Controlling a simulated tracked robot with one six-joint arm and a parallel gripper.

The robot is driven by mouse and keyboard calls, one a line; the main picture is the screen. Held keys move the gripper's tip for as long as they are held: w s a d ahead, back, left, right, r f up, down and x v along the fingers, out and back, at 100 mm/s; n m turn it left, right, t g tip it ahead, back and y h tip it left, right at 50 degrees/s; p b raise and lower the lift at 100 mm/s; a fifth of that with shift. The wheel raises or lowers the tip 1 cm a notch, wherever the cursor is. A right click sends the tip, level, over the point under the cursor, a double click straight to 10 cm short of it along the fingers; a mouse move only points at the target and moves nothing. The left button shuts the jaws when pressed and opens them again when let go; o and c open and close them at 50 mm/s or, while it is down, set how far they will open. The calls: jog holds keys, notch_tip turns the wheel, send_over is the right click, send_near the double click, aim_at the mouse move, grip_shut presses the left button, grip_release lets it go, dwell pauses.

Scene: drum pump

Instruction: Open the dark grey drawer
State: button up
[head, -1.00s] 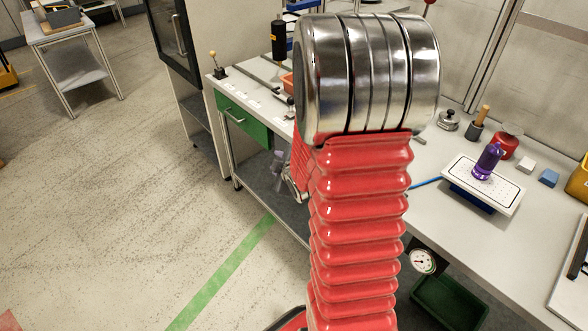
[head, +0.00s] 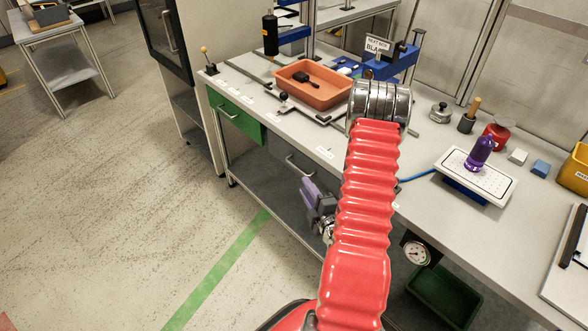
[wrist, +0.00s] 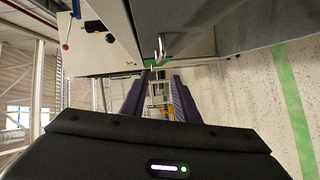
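The dark grey drawer (head: 291,150) is under the bench top, right of the green drawer, and looks closed. Its metal handle (head: 301,166) shows just above my gripper in the head view. My gripper (head: 311,190), with purple fingers, is in front of the bench, below and close to that handle. In the wrist view the fingers (wrist: 158,84) stand apart with nothing between them. A metal handle (wrist: 160,48) on a grey front shows beyond the fingertips, not between them. My arm hides the bench front to the right.
The green drawer (head: 236,116) is closed at the left. The bench top (head: 325,153) above holds an orange tray (head: 313,90) and clamps. A dark lower shelf (head: 265,187) lies beneath the drawers. The floor (head: 120,190) left of the bench is clear, with a green line (head: 220,270).

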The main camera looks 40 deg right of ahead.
aim_at(296, 168)
jog(key=shift+s+d+f+h, duration=0.1)
jog(key=shift+s+f+h, duration=0.1)
jog(key=shift+s, duration=0.2)
jog(key=shift+s+f+h, duration=0.15)
jog(key=shift+s+h, duration=0.05)
jog(key=shift+s, duration=0.2)
jog(key=x, duration=1.3)
jog(key=shift+w+r, duration=0.15)
jog(key=shift+w, duration=0.3)
jog(key=shift+c, duration=0.5)
grip_shut()
